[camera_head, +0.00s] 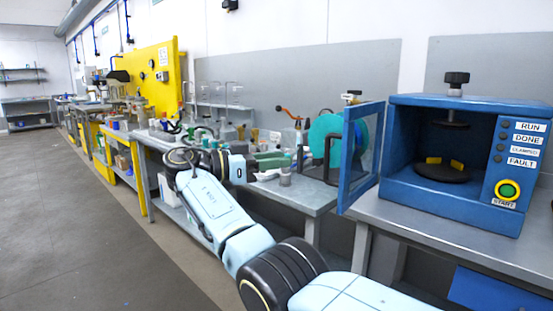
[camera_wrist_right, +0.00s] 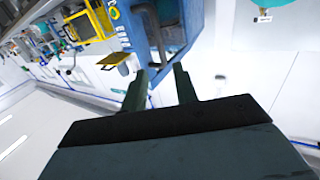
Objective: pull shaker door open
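The blue shaker (camera_head: 470,150) stands on the bench at the right of the head view. Its door (camera_head: 372,178), a blue frame with a clear window, is swung out at the left side of the opening. My right gripper (camera_head: 284,161) is left of the door and apart from it in the head view. In the right wrist view the right gripper (camera_wrist_right: 161,76) has its two dark fingers apart, with no object clearly held. Blue edges show just beyond the fingertips; I cannot tell which part they belong to. My left gripper is not in view.
Inside the shaker is a dark round plate (camera_head: 442,172) with yellow blocks, under a clamp. A teal disc (camera_head: 324,136) stands behind the door. Bottles and small items crowd the grey bench (camera_head: 300,194) around my right gripper. The floor (camera_head: 70,210) at left is clear.

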